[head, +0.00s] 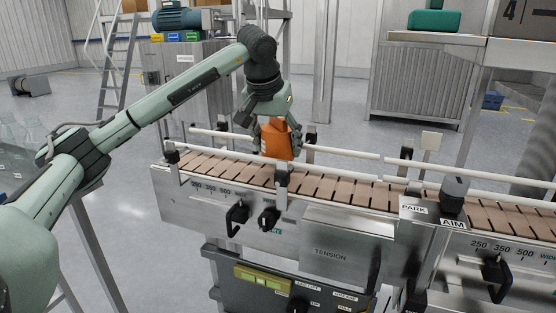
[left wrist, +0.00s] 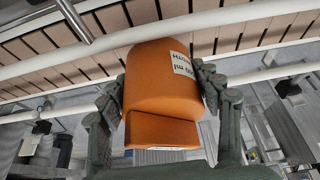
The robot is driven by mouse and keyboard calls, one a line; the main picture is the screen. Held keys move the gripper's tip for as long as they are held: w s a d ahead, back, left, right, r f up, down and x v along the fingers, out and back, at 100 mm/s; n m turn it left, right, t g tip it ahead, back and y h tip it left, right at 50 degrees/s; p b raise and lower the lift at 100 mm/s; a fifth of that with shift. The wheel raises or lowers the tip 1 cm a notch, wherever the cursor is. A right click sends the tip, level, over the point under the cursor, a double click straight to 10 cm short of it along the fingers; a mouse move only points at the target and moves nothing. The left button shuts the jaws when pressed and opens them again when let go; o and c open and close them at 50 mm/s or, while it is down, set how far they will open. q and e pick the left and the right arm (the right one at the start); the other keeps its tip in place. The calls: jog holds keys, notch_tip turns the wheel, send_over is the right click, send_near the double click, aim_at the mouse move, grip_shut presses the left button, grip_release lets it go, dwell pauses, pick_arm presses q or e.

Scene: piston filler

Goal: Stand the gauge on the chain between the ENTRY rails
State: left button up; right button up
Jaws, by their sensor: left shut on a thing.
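The gauge is an orange block (head: 276,140) with a white label reading in part "WIDTH", and it also shows in the left wrist view (left wrist: 160,85). My left gripper (head: 278,134) is shut on it, with one finger on each side. The gauge covers part of the far rail in the head view, near the left end of the conveyor. I cannot tell whether its base touches the chain. The brown slatted chain (head: 325,185) runs between a far rail (head: 345,153) and a near rail (head: 225,155). My right gripper is not in view.
Rail posts with dark clamps (head: 282,178) stand along the conveyor's near side. A dark-topped post (head: 453,193) stands by the PARK and AIM plates (head: 413,208). Black knobs (head: 237,216) stick out of the front panel. A steel cabinet (head: 190,75) stands behind my left arm.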

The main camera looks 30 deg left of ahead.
aim_at(272, 132)
pick_arm(q)
jog(key=shift+f, duration=1.8)
jog(key=shift+f, duration=0.1)
jog(key=shift+f, duration=0.15)
jog(key=o, duration=1.3)
jog(key=v, duration=1.2)
